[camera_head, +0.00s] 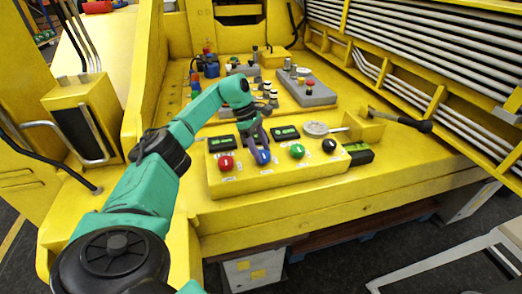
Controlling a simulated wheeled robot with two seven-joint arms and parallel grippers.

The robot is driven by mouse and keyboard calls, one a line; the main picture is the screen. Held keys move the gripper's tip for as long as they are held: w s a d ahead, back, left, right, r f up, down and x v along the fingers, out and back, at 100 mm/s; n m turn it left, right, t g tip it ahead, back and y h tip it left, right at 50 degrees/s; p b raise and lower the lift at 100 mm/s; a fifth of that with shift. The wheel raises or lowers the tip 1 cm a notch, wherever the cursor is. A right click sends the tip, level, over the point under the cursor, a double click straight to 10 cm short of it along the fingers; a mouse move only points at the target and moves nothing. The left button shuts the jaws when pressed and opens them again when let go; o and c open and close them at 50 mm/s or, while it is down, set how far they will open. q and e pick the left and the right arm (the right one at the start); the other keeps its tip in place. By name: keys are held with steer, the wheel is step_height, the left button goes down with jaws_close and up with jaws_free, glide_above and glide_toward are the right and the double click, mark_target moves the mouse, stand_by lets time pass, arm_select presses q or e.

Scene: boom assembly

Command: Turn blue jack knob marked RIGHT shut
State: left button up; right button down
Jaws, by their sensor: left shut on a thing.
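A yellow control box (285,178) sits at the front of the yellow deck. A row of round knobs runs along it: a red knob (226,163), a blue knob (262,157), a green knob (297,151) and a black knob (329,145). The labels are too small to read. My left gripper (260,151) points down at the blue knob and is shut on it; its fingers partly cover the knob. My right gripper is not in view.
Dark display panels (286,132) stand behind the knobs. A grey valve block (306,90) and several fittings lie farther back. A black-handled lever (402,119) sticks out at the right. Grey pipes (432,50) line the right wall.

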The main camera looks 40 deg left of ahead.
arm_select(q)
steer(key=shift+m, duration=0.4)
steer(key=o, duration=1.4)
steer(key=shift+a+r, duration=0.1)
steer(key=shift+r, duration=0.2)
steer(key=p+v, duration=0.3)
steer(key=v, duration=1.1)
steer(key=shift+w, duration=0.15)
